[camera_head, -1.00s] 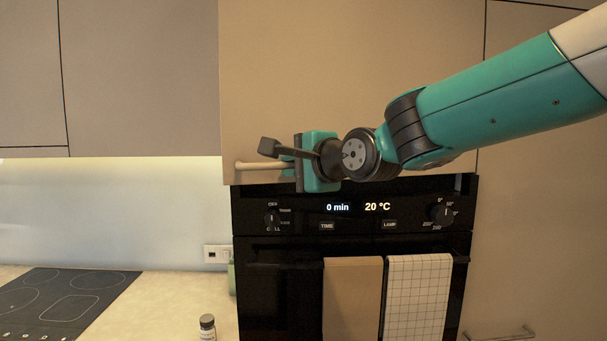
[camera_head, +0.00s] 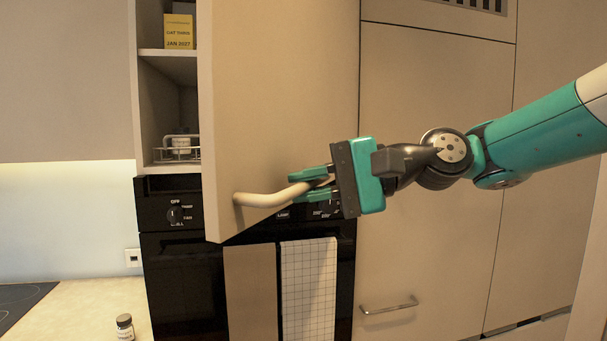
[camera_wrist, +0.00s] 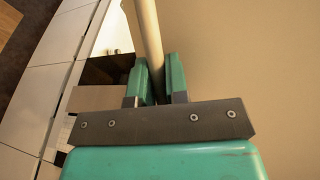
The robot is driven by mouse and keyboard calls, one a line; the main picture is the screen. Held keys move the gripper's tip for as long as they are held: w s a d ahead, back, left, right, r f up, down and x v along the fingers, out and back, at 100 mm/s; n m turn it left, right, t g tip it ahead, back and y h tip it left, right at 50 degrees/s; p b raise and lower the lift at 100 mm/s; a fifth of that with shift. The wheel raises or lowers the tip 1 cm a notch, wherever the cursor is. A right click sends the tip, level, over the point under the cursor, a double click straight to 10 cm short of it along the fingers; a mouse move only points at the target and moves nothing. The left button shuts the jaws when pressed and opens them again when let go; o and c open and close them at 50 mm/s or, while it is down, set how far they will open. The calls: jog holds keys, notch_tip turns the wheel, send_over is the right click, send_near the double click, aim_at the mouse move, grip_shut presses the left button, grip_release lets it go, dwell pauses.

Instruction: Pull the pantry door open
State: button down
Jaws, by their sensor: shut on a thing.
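The pantry door (camera_head: 275,95) is a beige panel above the oven, standing ajar and swung out toward me, with its left edge away from the cabinet. Its pale bar handle (camera_head: 262,199) is near the lower left edge of the door. My gripper (camera_head: 318,186) is shut on the handle from the right. In the wrist view the handle (camera_wrist: 149,35) runs between the two teal fingers (camera_wrist: 154,82). The cabinet's inside shows left of the door, with a yellow box (camera_head: 179,31) on the upper shelf and a wire rack (camera_head: 178,148) below.
A black oven (camera_head: 175,260) with two hanging towels (camera_head: 309,290) is under the door. A counter with a small jar (camera_head: 125,327) is at the lower left. A tall cabinet with a metal handle (camera_head: 388,306) stands to the right.

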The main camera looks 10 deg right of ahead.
jog(key=shift+s+d, duration=0.35)
jog(key=shift+d, duration=0.3)
jog(key=c, duration=1.1)
grip_release()
